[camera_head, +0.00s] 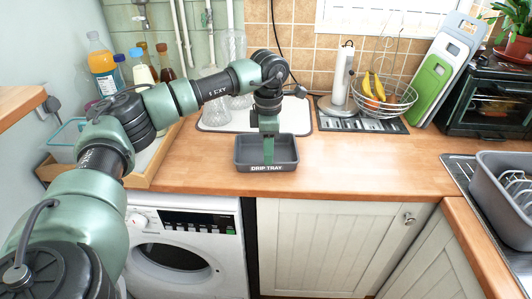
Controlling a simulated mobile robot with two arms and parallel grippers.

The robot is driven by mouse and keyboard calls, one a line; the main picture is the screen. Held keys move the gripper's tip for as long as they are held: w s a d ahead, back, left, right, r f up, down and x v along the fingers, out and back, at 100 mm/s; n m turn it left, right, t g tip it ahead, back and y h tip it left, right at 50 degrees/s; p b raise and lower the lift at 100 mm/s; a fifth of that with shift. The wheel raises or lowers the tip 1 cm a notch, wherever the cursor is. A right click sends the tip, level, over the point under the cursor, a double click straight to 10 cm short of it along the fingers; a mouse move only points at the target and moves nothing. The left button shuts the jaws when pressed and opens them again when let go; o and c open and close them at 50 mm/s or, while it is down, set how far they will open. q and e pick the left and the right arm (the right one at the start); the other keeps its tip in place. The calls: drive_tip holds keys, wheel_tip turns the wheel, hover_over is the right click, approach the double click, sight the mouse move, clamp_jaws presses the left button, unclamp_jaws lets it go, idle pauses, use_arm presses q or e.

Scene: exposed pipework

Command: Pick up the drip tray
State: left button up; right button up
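The drip tray (243,166) is a dark grey rectangular tray with "DRIP TRAY" in white on its front wall. It sits level on the wooden worktop near its front edge. My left gripper (268,157) points straight down, and its green fingers reach into the tray's outline near the middle. The fingers overlap in this view, so I cannot tell the gap between them or whether they touch the tray. My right gripper is not in view.
Behind the tray is a pale mat (300,119) with glassware. A paper towel holder (342,75) and a fruit basket (383,100) stand to the right. A wooden tray with bottles (101,64) is at left. The worktop (370,165) right of the tray is clear.

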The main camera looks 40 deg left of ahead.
use_arm(q)
drive_tip(key=f, duration=0.2)
drive_tip(key=f+p, duration=0.1)
drive_tip(key=f, duration=0.1)
drive_tip(key=shift+s, duration=0.25)
drive_tip(key=shift+a+f, duration=0.1)
drive_tip(key=shift+f, duration=0.25)
drive_tip(key=shift+c, duration=0.3)
clamp_jaws()
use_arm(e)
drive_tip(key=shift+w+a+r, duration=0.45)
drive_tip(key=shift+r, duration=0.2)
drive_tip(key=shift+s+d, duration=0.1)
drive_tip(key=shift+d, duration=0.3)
